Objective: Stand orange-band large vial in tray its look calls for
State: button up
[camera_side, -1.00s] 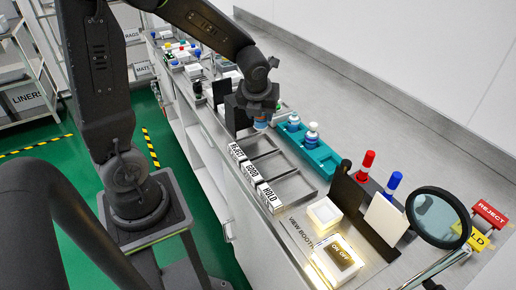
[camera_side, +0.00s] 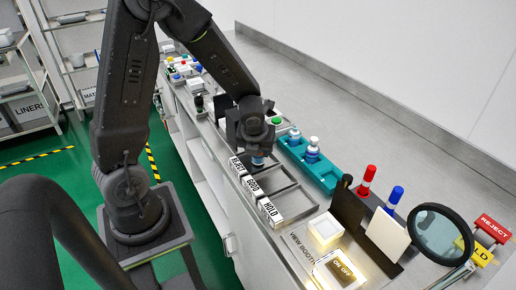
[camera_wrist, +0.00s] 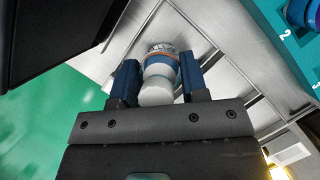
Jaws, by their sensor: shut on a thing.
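My gripper (camera_wrist: 158,76) is shut on a large vial (camera_wrist: 157,72), with a blue finger on each side. The vial shows a white cap toward me, a blue part and a thin orange band near its far end. In the side view the vial (camera_side: 258,160) hangs below my gripper (camera_side: 257,150), at the REJECT end of the trays. The GOOD tray (camera_side: 276,181) and the HOLD tray (camera_side: 293,203) look empty. The REJECT label (camera_side: 238,167) shows, but its tray is partly hidden by my gripper. Whether the vial touches the tray I cannot tell.
A teal rack (camera_side: 325,179) with blue and white vials (camera_side: 312,150) stands right of the trays. The lit view booth (camera_side: 325,229), a dark panel (camera_side: 346,208) and a magnifier (camera_side: 440,238) stand nearer the camera.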

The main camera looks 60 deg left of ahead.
jog(key=shift+f, duration=0.15)
jog(key=o, duration=1)
jog(key=v, duration=1.2)
jog(key=s+d+r+n+t+h, duration=0.1)
jog(key=s+d+r+n, duration=0.3)
jog(key=n, duration=0.9)
jog(key=s+d+r+n+t+h, duration=0.1)
jog(key=s+d+r+n, duration=0.4)
jog(key=n, duration=0.8)
jog(key=shift+s+d+t+h, duration=0.3)
jog(key=shift+s+d+h, duration=0.25)
jog(key=shift+s, duration=0.5)
jog(key=shift+a+r, duration=0.1)
